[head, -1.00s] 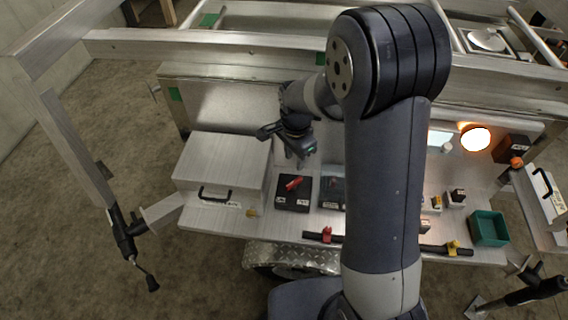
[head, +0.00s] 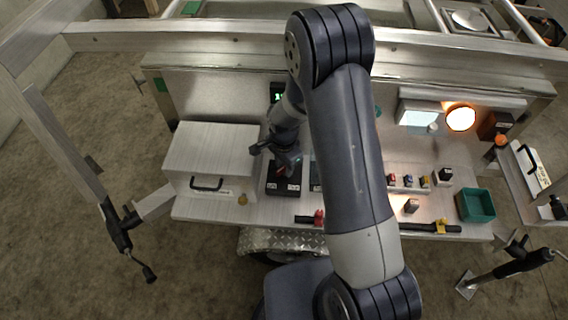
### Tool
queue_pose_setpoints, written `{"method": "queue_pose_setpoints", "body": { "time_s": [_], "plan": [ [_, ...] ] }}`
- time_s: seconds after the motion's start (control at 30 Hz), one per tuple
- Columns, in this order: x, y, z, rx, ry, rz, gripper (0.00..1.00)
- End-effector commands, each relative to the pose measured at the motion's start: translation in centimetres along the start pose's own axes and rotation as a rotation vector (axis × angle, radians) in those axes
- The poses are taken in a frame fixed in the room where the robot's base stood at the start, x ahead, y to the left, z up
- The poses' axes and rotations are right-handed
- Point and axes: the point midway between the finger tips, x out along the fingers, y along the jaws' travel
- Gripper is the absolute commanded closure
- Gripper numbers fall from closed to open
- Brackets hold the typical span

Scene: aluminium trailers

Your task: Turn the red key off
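The red key (head: 281,171) sits on top of a low black box (head: 284,189) with small white labels, on the trailer's workbench. Only a small bit of red shows, because my gripper (head: 287,170) is right over it from behind. The fingertips are down at the key, but whether they touch it, and whether they are open or shut, is too small and covered to tell.
A silver case (head: 213,155) with a black handle stands left of the black box. A red clamp (head: 319,217) and a yellow clamp (head: 442,226) sit on the front bar. A green bin (head: 475,205) and a lit orange lamp (head: 460,118) are at right. My arm hides the middle of the bench.

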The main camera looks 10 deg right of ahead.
Motion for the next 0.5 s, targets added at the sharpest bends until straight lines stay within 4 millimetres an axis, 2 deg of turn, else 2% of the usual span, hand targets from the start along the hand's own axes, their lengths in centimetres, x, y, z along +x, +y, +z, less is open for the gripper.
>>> {"method": "queue_pose_setpoints", "body": {
  "time_s": [0.1,0.5],
  "plan": [
    [-0.02,-0.01,0.0,0.0,0.0,0.0,0.65],
    [-0.04,-0.01,0.0,0.0,0.0,0.0,0.98]
  ]
}}
